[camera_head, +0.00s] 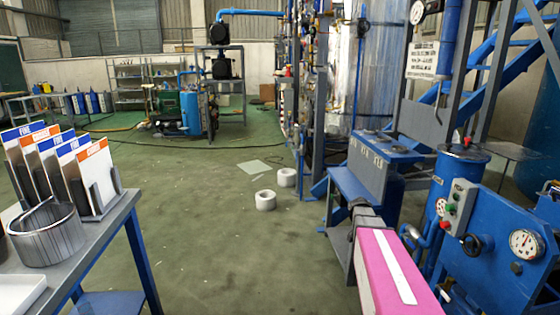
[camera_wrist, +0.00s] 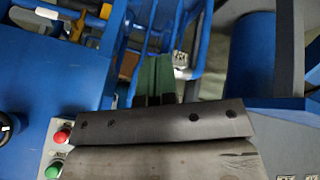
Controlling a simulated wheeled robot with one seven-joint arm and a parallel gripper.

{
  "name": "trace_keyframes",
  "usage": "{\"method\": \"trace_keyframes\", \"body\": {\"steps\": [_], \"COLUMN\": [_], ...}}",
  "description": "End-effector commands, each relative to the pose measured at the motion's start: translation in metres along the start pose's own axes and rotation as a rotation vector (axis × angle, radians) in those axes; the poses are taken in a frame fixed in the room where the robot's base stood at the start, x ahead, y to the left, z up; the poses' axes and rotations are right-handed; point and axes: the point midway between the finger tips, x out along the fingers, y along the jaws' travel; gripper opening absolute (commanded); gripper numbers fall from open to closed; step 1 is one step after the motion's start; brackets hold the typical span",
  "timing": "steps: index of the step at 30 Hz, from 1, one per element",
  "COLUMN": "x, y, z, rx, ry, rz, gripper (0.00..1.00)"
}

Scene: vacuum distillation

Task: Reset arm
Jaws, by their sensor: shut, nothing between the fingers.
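My gripper (camera_wrist: 155,78) shows at the middle of the wrist view, with its two narrow fingers close together beyond a wide grey bar. The fingers are shut and nothing is held between them. Blue framework lies behind and around them; I cannot tell how far off it is. In the head view my pink arm with a white stripe reaches in from the bottom, right of centre, beside blue equipment. The fingers cannot be made out clearly there.
A blue machine (camera_head: 505,262) with a gauge (camera_head: 526,244) and a button box (camera_head: 459,205) stands close on the right. A red button (camera_wrist: 62,136) shows in the wrist view. A table (camera_head: 112,228) with a card rack stands left. Green floor (camera_head: 225,235) is open between.

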Motion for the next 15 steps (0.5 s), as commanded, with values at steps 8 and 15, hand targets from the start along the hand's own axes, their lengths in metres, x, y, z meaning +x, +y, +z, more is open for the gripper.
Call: {"method": "trace_keyframes", "body": {"steps": [8,15], "x": [-0.060,-0.094], "y": [0.002,0.009], "z": [0.178,0.261], "rx": [-0.570,-0.877], "ry": [-0.191,-0.251], "rz": [-0.269,-0.456], "gripper": [0.00,0.00]}}
